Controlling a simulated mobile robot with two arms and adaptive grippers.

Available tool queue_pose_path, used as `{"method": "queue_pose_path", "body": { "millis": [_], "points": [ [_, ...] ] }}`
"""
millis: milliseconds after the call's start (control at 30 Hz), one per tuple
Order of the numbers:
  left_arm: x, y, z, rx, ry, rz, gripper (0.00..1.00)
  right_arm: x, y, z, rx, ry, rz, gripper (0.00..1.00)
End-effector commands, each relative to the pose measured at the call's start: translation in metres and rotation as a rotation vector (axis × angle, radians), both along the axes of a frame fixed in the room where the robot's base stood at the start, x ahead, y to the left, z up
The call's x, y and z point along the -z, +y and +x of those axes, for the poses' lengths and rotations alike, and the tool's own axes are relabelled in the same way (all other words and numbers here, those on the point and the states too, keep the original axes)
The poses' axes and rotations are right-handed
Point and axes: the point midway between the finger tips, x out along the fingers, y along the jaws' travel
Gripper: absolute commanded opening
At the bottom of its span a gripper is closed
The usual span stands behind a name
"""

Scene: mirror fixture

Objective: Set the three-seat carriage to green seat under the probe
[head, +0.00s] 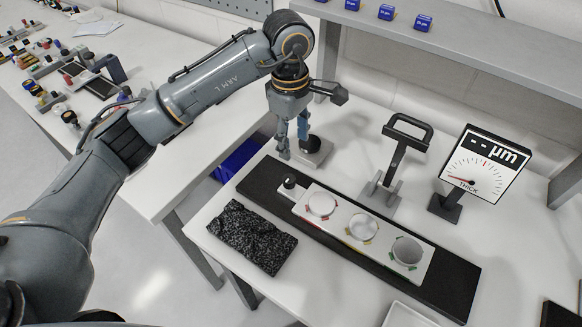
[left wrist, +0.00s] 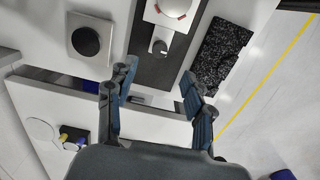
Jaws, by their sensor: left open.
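The white three-seat carriage (head: 334,222) lies on a long dark rail (head: 455,290). Its round seats carry red marks (head: 320,204), yellow marks (head: 362,228) and green marks (head: 407,252), left to right. A black knob (head: 290,182) stands at its left end; it also shows in the left wrist view (left wrist: 158,47). A stand with a black loop handle (head: 404,140) rises behind the rail, nearest the yellow seat; I cannot make out a probe tip. My left gripper (head: 293,143) is open and empty, above and beyond the knob end. My right gripper is out of view.
A black round knob on a grey block (head: 313,150) sits close to my left gripper. A dial display (head: 484,164) reading "-- µm" stands at right. A speckled black slab (head: 252,236) lies in front of the rail. A shelf (head: 480,45) runs above the back.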

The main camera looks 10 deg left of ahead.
Motion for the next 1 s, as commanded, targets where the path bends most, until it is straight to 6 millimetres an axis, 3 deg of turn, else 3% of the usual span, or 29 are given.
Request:
{"method": "queue_pose_path", "body": {
  "millis": [167, 700, 1000],
  "points": [
    [0.005, 0.012, 0.003, -0.003, -0.003, 0.055, 0.52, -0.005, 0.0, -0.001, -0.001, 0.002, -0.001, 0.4],
    [0.108, 0.011, 0.001, -0.002, -0.001, 0.05, 0.52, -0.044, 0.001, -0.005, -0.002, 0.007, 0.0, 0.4],
    [0.133, 0.011, 0.002, -0.001, -0.006, 0.048, 0.52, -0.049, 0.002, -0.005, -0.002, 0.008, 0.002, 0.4]
  ]
}}
